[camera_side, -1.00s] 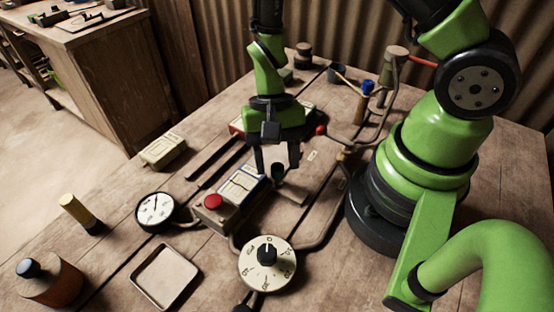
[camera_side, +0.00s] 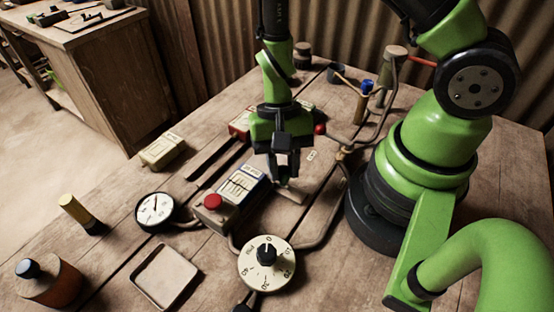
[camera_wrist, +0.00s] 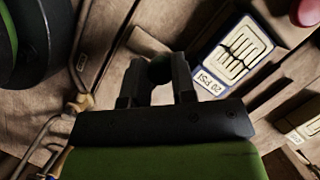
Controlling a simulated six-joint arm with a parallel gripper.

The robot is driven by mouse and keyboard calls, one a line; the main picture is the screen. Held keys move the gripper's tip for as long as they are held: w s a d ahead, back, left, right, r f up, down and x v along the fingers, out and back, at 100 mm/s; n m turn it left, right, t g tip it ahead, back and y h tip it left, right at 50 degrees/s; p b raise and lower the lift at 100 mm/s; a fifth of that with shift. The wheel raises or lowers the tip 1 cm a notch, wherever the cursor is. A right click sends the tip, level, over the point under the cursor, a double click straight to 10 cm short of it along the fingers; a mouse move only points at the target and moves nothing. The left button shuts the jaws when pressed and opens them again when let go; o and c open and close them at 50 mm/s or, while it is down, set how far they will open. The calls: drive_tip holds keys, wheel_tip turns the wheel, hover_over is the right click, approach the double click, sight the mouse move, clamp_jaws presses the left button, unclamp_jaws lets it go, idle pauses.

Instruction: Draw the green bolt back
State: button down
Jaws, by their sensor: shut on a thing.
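My gripper (camera_side: 285,168) points down at the middle of the bench, just right of the blue-edged press block (camera_side: 243,184). Its fingers are shut on the green bolt's dark knob, which shows as a dark round end (camera_wrist: 159,71) between the fingertips in the wrist view. In the side view the fingers hide most of the knob. A pale wooden strip (camera_side: 292,194) lies just below the fingertips. The blue-edged block also shows in the wrist view (camera_wrist: 233,57), to the right of the fingers and apart from them.
A red button (camera_side: 213,201) sits in front of the press block. A red-ended block (camera_side: 240,123) lies behind the gripper, and a red-knobbed lever (camera_side: 320,129) stands close on its right. A dial (camera_side: 267,263), gauge (camera_side: 155,209) and empty tray (camera_side: 164,277) are at the front.

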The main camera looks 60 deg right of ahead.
drive_tip(key=shift+s, duration=1.6)
drive_tip(key=c, duration=0.9)
unclamp_jaws()
drive_tip(key=shift+c, duration=0.2)
drive_tip(key=shift+w+r, duration=0.1)
drive_tip(key=shift+r, duration=0.05)
drive_tip(key=shift+w+d+r, duration=0.15)
drive_tip(key=shift+w+r, duration=0.05)
drive_tip(key=shift+r, duration=0.3)
drive_tip(key=v, duration=0.8)
drive_tip(key=shift+r, duration=0.35)
